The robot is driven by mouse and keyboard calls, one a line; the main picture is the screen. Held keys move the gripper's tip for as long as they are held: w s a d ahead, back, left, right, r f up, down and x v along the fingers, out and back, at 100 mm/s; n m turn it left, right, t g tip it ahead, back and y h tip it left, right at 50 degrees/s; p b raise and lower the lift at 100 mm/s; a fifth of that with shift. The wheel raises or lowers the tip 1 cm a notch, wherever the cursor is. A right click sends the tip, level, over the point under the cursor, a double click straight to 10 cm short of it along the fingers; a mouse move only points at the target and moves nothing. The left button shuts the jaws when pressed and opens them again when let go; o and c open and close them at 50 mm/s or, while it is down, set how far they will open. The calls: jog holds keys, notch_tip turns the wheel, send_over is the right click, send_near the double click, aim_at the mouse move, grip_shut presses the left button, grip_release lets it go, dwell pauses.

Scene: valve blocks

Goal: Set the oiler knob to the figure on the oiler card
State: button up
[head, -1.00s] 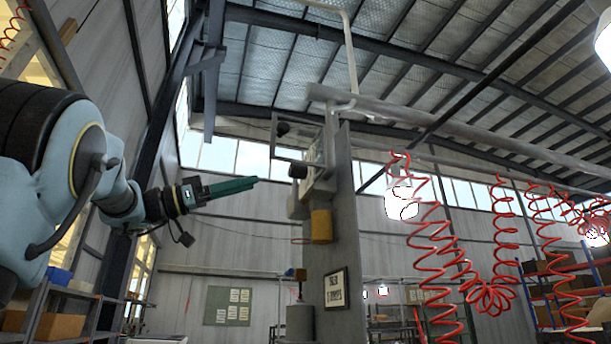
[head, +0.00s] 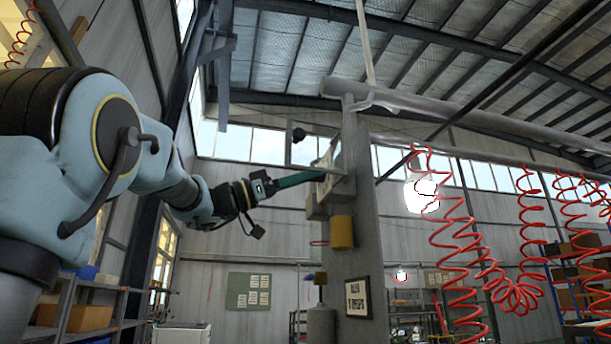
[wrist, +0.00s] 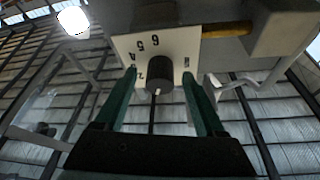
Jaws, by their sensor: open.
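The oiler knob (wrist: 161,74) is a dark round knob on a white dial plate (wrist: 190,40). The figures 4, 5 and 6 show on the plate; marks lower down are partly hidden. The direction of the knob's pointer is unclear. My gripper (wrist: 160,84) is open, with one green finger on each side of the knob; I cannot tell whether they touch it. In the head view my gripper (head: 308,177) reaches the box on the grey column, and the knob is hidden. A framed card (head: 357,297) hangs lower on the column; its figure is too blurred to read.
A clear hinged cover (head: 303,152) with a black ball handle stands open left of the box. A yellow cylinder (head: 342,232) is below the box. Red coiled hoses (head: 455,240) hang to the right. A pipe (head: 430,105) runs overhead.

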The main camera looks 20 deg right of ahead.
jog(key=shift+c, duration=0.3)
grip_shut()
jog(key=shift+m, duration=0.5)
jog(key=m+y, duration=0.2)
jog(key=m, duration=0.6)
jog(key=m+y, duration=0.3)
jog(key=m, duration=0.6)
jog(key=r+m+y, duration=0.1)
jog(key=m+y, duration=0.2)
jog(key=m, duration=0.5)
jog(key=shift+w+r, duration=0.1)
jog(key=shift+w, duration=0.1)
jog(key=shift+m, duration=0.3)
